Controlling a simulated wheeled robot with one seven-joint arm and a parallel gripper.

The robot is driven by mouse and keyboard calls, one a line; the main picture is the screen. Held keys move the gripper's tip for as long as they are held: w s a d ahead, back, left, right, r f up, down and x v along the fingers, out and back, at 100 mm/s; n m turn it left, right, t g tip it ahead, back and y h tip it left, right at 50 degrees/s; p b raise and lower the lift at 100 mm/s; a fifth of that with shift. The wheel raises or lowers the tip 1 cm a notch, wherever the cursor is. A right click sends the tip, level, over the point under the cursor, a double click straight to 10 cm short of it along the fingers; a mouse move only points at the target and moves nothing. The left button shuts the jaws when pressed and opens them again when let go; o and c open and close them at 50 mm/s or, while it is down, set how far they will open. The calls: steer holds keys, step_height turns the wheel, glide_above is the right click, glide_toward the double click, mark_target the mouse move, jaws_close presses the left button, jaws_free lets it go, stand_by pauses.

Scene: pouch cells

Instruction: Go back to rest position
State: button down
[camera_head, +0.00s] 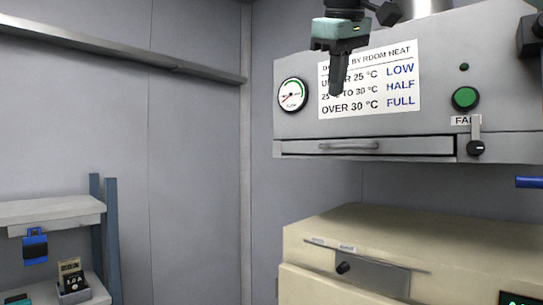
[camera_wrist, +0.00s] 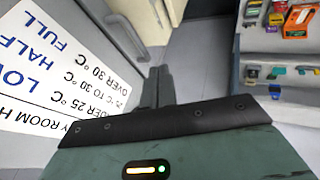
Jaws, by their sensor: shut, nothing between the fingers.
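My gripper (camera_head: 337,88) hangs in the upper part of the head view, in front of the sign (camera_head: 370,80) on a grey panel, and hides part of its text. Its dark fingers point down and are closed together with nothing between them. In the wrist view my gripper (camera_wrist: 159,72) shows two dark fingers side by side, shut and empty. The sign (camera_wrist: 50,60) stands to their left there, with LOW, HALF and FULL in blue. No gap from fingers to sign can be judged exactly.
The panel has a gauge (camera_head: 292,95), a green button (camera_head: 465,98), a knob (camera_head: 477,148) and a drawer handle (camera_head: 348,146). A beige machine (camera_head: 400,225) stands below. A shelf (camera_head: 50,211) with small items is at lower left. A grey wall rail (camera_head: 120,54) runs upper left.

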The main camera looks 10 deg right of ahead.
steer(key=s+a+f+n+g+y+b, duration=0.1)
steer(key=s+a+f+b, duration=0.2)
steer(key=f, duration=0.9)
steer(key=s+a+f+g+y+b, duration=0.1)
steer(key=a+f+b, duration=0.3)
steer(key=f, duration=0.8)
steer(key=s+a+f+n+g+b, duration=0.15)
steer(key=a+f, duration=0.45)
steer(key=f, duration=0.6)
steer(key=s+d+f+g+b, duration=0.1)
steer(key=s+d+f+b, duration=0.1)
steer(key=s+f, duration=0.7)
steer(key=s+d+f+m+g+b, duration=0.1)
steer(key=s+f+b, duration=0.3)
steer(key=s+f, duration=0.6)
step_height(320, 180, down, 8)
steer(key=shift+s+d+f+g, duration=0.1)
steer(key=shift+s+d+g, duration=0.05)
steer(key=shift+d+g, duration=0.4)
